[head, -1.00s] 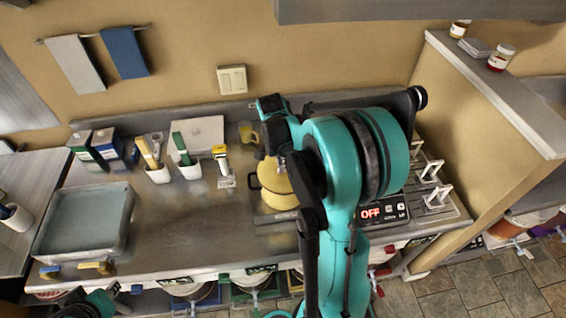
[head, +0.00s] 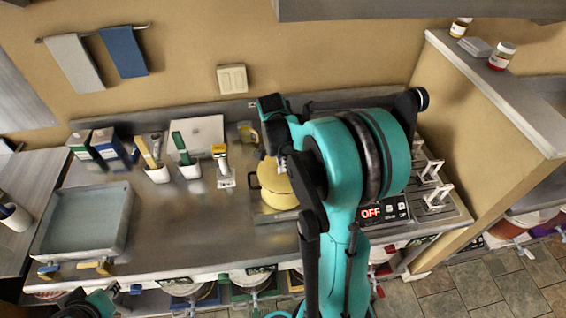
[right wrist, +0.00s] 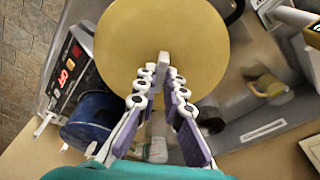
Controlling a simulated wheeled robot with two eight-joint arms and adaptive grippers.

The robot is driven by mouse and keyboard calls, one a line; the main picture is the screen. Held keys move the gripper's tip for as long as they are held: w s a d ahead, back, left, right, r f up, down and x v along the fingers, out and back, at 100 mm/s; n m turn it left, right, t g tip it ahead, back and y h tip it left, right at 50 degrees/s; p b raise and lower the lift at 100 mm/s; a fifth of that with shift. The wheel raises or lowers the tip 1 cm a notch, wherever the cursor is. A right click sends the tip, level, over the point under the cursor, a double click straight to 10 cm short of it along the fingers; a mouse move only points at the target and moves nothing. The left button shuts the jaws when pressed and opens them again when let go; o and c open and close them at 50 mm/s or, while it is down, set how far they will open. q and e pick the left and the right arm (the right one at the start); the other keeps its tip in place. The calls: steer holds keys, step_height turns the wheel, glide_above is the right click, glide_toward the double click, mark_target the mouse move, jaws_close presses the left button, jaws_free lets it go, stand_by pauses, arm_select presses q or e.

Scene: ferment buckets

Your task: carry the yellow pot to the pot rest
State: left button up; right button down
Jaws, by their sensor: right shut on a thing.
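The yellow pot (head: 272,190) shows left of the hob panel in the head view, partly hidden by my right arm. It has a dark handle on its left side. In the right wrist view its round yellow top (right wrist: 160,30) fills the upper middle. My right gripper (right wrist: 162,78) is shut on a small grey part of the pot, seen against that top. The head view hides the jaws behind the arm. A flat grey slab (head: 277,217) lies at the pot's front; I cannot tell whether it is the pot rest. My left jaws are not visible.
The hob panel (head: 383,212) reads OFF. White upright holders (head: 432,170) stand right of it, near a partition wall. A yellow-topped device (head: 222,165), white utensil cups (head: 186,168) and a shallow tray (head: 85,220) stand to the left. Bare counter lies between tray and pot.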

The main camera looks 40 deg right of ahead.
stand_by(0.7)
steer(key=c, duration=1.1)
jaws_free()
steer(key=shift+o, duration=0.2)
steer(key=shift+r+p, duration=2.4)
steer(key=shift+r, duration=1.1)
jaws_close()
